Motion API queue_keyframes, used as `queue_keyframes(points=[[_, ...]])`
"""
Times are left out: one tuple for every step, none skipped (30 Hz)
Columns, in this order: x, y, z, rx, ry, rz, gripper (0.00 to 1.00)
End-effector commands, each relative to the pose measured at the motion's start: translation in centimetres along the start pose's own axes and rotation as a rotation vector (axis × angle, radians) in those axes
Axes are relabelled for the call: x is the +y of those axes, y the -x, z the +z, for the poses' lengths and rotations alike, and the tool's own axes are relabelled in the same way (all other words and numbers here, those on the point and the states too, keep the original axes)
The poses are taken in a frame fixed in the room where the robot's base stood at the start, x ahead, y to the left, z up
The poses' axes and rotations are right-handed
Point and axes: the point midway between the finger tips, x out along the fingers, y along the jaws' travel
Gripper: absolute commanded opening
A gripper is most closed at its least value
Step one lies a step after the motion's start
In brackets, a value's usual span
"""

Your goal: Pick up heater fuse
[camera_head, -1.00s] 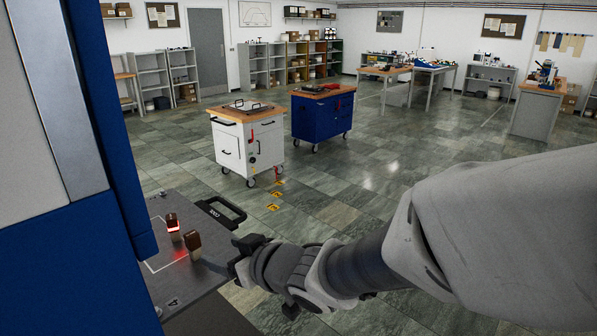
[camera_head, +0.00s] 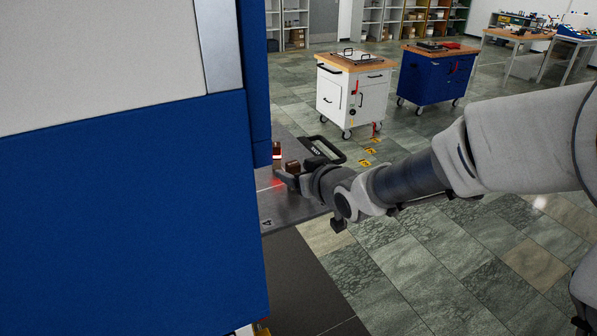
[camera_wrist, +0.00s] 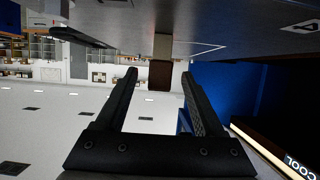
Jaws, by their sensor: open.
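Two small brown-topped blocks stand on the grey plate (camera_head: 290,208) beside the blue and white press. The nearer one (camera_head: 292,167) is next to my gripper (camera_head: 284,178), and the farther one (camera_head: 277,151) has a red glow at it. I cannot tell by any label which is the heater fuse. In the wrist view, which looks upside down, one brown block (camera_wrist: 160,75) with a paler lower part shows between the tips of my gripper (camera_wrist: 160,78). The jaws are open, with nothing clamped. I cannot tell how deep the block is between the fingers.
The press's blue panel (camera_head: 130,210) stands close at the left. A black handle (camera_head: 330,152) projects from the plate's far edge. A white cart (camera_head: 352,95) and a blue cart (camera_head: 435,75) stand behind. The tiled floor at the right is clear.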

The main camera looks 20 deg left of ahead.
Motion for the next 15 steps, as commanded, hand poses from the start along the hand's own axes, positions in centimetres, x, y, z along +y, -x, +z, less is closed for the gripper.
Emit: queue_keyframes(points=[[-0.04, -0.37, -0.01, 0.000, -0.001, -0.001, 0.70], [-0.02, -0.48, 0.02, 0.000, -0.001, 0.000, 0.70], [0.01, -0.57, 0.04, -0.001, -0.001, 0.000, 0.70], [0.02, -0.61, 0.04, -0.001, -0.001, 0.001, 0.70], [0.03, -0.61, 0.04, -0.001, -0.001, 0.001, 0.70], [0.04, -0.61, 0.03, 0.000, -0.001, 0.001, 0.70], [0.04, -0.60, 0.03, 0.000, -0.001, 0.001, 0.70], [0.04, -0.59, 0.03, 0.000, -0.001, 0.001, 0.70], [0.04, -0.58, 0.02, 0.000, -0.001, 0.001, 0.70], [0.04, -0.58, 0.02, 0.000, -0.001, 0.001, 0.68], [0.04, -0.58, 0.02, 0.000, -0.001, 0.001, 0.63], [0.03, -0.57, 0.02, 0.000, -0.001, 0.001, 0.56], [0.03, -0.57, 0.02, 0.000, 0.000, 0.001, 0.50], [0.03, -0.57, 0.02, 0.000, 0.000, 0.001, 0.45], [0.03, -0.57, 0.01, 0.000, 0.000, 0.001, 0.38]])
